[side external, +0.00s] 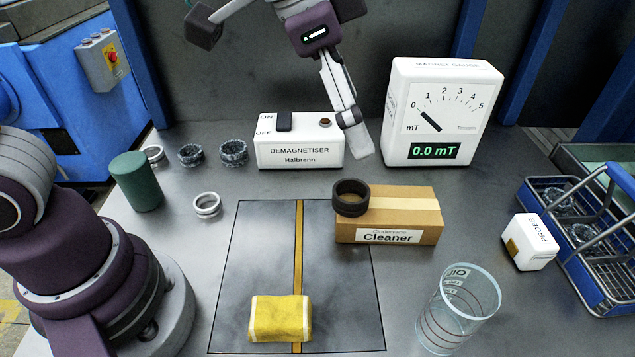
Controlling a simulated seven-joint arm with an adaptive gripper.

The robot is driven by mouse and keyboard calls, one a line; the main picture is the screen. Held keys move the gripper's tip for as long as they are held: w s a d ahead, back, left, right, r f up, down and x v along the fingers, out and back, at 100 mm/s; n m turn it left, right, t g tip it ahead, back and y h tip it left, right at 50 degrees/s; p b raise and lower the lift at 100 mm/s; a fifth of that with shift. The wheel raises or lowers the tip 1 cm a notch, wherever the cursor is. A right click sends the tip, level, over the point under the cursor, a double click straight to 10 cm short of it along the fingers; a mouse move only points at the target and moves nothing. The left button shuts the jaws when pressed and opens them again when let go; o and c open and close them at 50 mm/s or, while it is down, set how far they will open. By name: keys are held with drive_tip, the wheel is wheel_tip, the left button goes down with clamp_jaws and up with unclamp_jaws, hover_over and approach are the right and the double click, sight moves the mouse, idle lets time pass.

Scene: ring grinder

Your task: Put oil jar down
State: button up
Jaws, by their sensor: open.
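The oil jar (457,312) is a clear glass cylinder with dark ring lines and a label that reads mirrored through the glass. It stands on the grey bench at the front right, apart from my gripper. It looks empty, though clear contents would be hard to see. My gripper (354,135) is open and empty at the back middle, pointing down near the right end of the demagnetiser. Whether its fingers touch the demagnetiser cannot be told.
The demagnetiser (300,155) and magnet gauge (437,115) stand at the back. A dark ring (351,197) sits on the Cleaner box (405,215). A yellow cloth (280,318) lies on the marked mat. The probe (530,242) and blue basket (597,275) are right; a green cylinder (136,182) and several rings are left.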

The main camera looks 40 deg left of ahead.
drive_tip(key=s+a+f+n+t+y, duration=0.1)
drive_tip(key=s+a+n, duration=0.3)
drive_tip(key=a, duration=0.3)
drive_tip(key=s+a+f+n+t+y, duration=0.1)
drive_tip(key=s+a+n+y, duration=0.1)
drive_tip(key=s+a+n, duration=0.2)
drive_tip(key=a, duration=0.3)
drive_tip(key=shift+s+a+f+n, duration=0.25)
drive_tip(key=shift+s+n, duration=0.05)
